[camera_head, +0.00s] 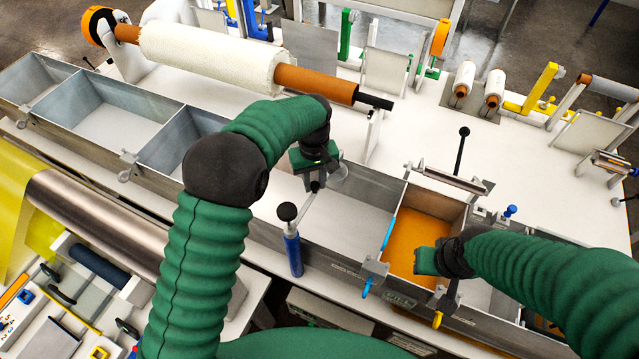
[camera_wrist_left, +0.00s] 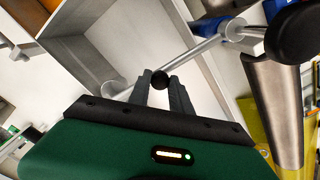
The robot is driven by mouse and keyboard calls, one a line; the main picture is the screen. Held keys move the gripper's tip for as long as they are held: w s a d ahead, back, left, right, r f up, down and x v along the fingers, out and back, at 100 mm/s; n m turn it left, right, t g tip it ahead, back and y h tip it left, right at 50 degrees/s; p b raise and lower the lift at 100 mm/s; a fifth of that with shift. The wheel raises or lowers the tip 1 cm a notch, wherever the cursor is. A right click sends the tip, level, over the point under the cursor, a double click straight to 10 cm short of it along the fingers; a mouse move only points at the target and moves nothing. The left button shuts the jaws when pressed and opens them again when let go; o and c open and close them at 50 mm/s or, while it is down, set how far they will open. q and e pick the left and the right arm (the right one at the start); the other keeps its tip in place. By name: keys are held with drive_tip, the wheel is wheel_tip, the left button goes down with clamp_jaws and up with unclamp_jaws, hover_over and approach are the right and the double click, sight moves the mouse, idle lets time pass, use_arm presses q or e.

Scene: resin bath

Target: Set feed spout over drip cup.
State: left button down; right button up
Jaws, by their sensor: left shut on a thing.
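The feed spout (camera_head: 303,205) is a thin metal tube that swings out from a blue post (camera_head: 292,252) with a black knob on top. My left gripper (camera_head: 316,186) is shut on a small black ball grip on the tube; the left wrist view shows the fingers (camera_wrist_left: 160,85) around it and the tube (camera_wrist_left: 195,52) running up to the post. A grey, round cup (camera_wrist_left: 112,90), seemingly the drip cup, shows by the tube's far end; I cannot tell whether the end is over it. My right gripper (camera_head: 428,262) hangs over the orange bath, its fingers hidden.
A row of metal tanks (camera_head: 112,112) runs across the bench. The orange resin bath (camera_head: 424,221) lies right of an empty tank (camera_head: 350,222). A fabric roll (camera_head: 210,55) lies behind. A black-knobbed lever (camera_head: 462,148) stands up near the bath.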

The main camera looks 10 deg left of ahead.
use_arm(q)
drive_tip(key=shift+w+a+r, duration=0.1)
drive_tip(key=shift+w+r, duration=0.1)
drive_tip(key=shift+w, duration=0.1)
drive_tip(key=c, duration=1.5)
unclamp_jaws()
drive_tip(key=shift+c, duration=0.2)
drive_tip(key=o, duration=0.4)
drive_tip(key=shift+f, duration=0.1)
drive_tip(key=shift+s, duration=0.1)
wheel_tip(320, 180, up, 8)
drive_tip(key=b, duration=0.3)
wheel_tip(320, 180, up, 9)
drive_tip(key=shift+f, duration=0.15)
